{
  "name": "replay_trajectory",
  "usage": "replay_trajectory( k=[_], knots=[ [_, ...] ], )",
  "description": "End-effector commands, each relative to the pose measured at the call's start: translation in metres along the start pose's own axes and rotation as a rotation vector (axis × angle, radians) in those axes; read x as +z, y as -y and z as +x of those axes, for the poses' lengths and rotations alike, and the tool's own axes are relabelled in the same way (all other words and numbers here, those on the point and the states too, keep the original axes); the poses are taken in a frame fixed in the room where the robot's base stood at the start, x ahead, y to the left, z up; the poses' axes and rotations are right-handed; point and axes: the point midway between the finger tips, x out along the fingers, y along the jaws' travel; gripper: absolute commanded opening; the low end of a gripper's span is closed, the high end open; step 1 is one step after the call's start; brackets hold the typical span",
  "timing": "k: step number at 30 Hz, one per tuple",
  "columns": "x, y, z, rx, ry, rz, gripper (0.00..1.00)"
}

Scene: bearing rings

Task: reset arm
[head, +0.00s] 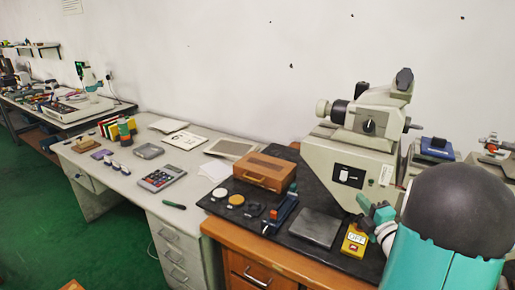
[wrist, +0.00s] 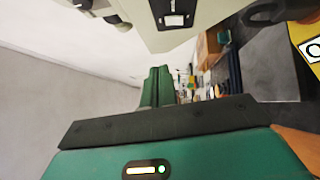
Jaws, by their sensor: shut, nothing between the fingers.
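My gripper (head: 366,203) is at the right in the head view, in front of the grey machine and above the right part of the black mat. In the wrist view its two green fingers (wrist: 157,82) are together, with nothing visible between them. My teal arm with its dark dome fills the lower right of the head view and hides part of the bench there.
A grey machine (head: 350,158) stands close behind my gripper. A yellow box (head: 354,241), a grey plate (head: 315,228), a brown case (head: 264,171) and small discs (head: 236,200) are on the black mat (head: 283,243). A grey desk (head: 205,186) extends left.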

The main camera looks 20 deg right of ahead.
Motion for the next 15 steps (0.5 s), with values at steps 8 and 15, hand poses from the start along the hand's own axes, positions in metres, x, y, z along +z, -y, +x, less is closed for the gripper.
replay_trajectory(
  k=[8, 15],
  knots=[
    [-0.017, -0.017, 0.018, -0.061, 0.04, 0.07, 0.0],
    [-0.068, -0.054, 0.037, -0.229, 0.2, 0.341, 0.0]
  ],
)
